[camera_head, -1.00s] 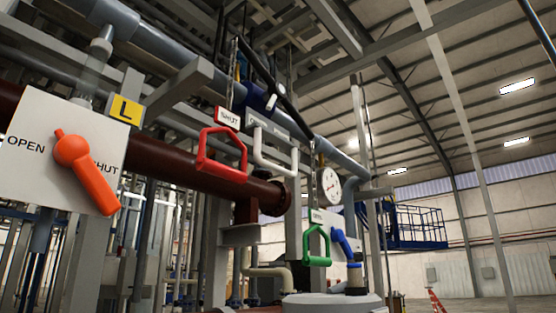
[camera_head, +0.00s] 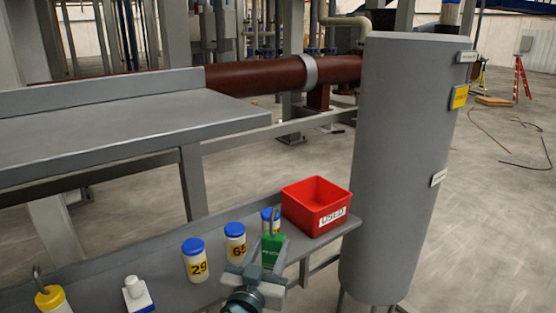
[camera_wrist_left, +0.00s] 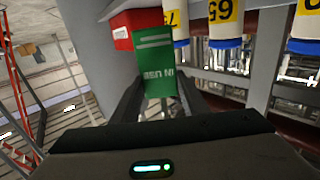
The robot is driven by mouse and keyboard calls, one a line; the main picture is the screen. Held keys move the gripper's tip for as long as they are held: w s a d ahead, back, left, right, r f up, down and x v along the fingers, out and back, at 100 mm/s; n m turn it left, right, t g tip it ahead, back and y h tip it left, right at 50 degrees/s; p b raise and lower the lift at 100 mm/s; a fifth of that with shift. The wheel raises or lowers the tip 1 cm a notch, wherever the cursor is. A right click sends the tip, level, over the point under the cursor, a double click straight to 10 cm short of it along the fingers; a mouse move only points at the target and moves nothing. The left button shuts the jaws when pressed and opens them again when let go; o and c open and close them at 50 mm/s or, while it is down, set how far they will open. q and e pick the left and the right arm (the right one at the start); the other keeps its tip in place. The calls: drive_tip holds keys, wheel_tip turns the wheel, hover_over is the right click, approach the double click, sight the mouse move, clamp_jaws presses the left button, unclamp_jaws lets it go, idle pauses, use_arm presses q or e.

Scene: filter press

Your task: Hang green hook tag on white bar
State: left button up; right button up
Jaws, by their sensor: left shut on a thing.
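My left gripper (camera_head: 256,277) is at the front of the grey shelf in the head view. It is shut on the green hook tag (camera_head: 273,250), which stands upright between the fingers with its grey hook (camera_head: 275,217) upward. In the left wrist view the green tag (camera_wrist_left: 155,62) with white lettering sits between the dark fingertips. The tag is close to the bottles and the red box, and I cannot tell whether it touches the shelf. No white bar shows in either view now. My right gripper is not in view.
A red box (camera_head: 303,207) labelled USED stands at the shelf's right end. A grey cylinder (camera_head: 402,170) rises to the right; a grey upper shelf (camera_head: 110,122) lies left.

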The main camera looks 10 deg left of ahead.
use_arm(q)
drive_tip(key=s+d+f, duration=0.3)
drive_tip(key=s+d, duration=0.1)
drive_tip(key=s, duration=0.4)
drive_tip(key=s+d+f, duration=0.3)
drive_tip(key=s+d, duration=0.2)
drive_tip(key=s, duration=0.4)
drive_tip(key=shift+s+d+f, duration=0.2)
drive_tip(key=shift+f, duration=0.1)
